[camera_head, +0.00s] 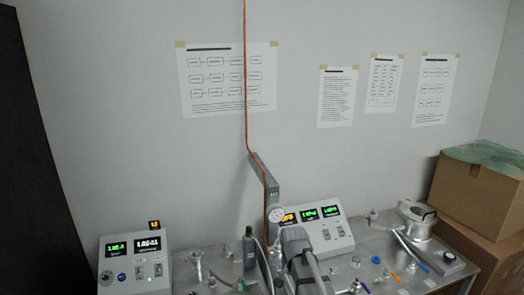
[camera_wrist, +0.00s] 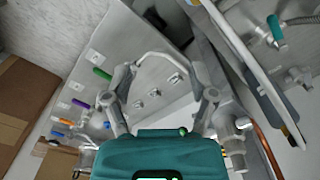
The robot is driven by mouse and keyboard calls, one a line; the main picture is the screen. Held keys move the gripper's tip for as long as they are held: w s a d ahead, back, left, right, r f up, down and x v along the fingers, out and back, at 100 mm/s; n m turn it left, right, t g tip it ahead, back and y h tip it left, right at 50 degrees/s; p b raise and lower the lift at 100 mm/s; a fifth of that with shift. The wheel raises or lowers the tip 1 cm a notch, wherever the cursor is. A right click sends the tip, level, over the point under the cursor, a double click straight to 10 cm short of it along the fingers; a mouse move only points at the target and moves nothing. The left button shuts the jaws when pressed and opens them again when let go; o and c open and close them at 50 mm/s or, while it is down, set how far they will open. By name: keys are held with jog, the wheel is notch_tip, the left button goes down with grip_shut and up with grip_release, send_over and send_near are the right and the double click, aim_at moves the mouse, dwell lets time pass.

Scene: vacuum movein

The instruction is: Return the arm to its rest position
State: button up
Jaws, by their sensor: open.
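My gripper (camera_wrist: 167,92) shows in the wrist view with its two grey fingers spread apart. Nothing is visible between the fingertips, and the bench's pale surface lies behind them. A teal housing with a green display fills the bottom of this view, at the base of the fingers. In the head view, part of my grey arm stands at bottom centre, in front of the bench equipment; the fingers cannot be made out there.
A control box (camera_head: 135,262) stands at left, and a second box with lit displays (camera_head: 318,228) stands behind my arm. A dark cylinder (camera_head: 249,248), a metal chamber (camera_head: 416,220) and colored-handled valves crowd the bench. Cardboard boxes (camera_head: 470,197) stand at right. An orange cable (camera_head: 245,90) hangs down the wall.

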jog(key=s+d+f+n+b, duration=0.5)
jog(key=s+d+f+b, duration=0.1)
jog(key=s, duration=0.6)
jog(key=shift+d+f, duration=0.9)
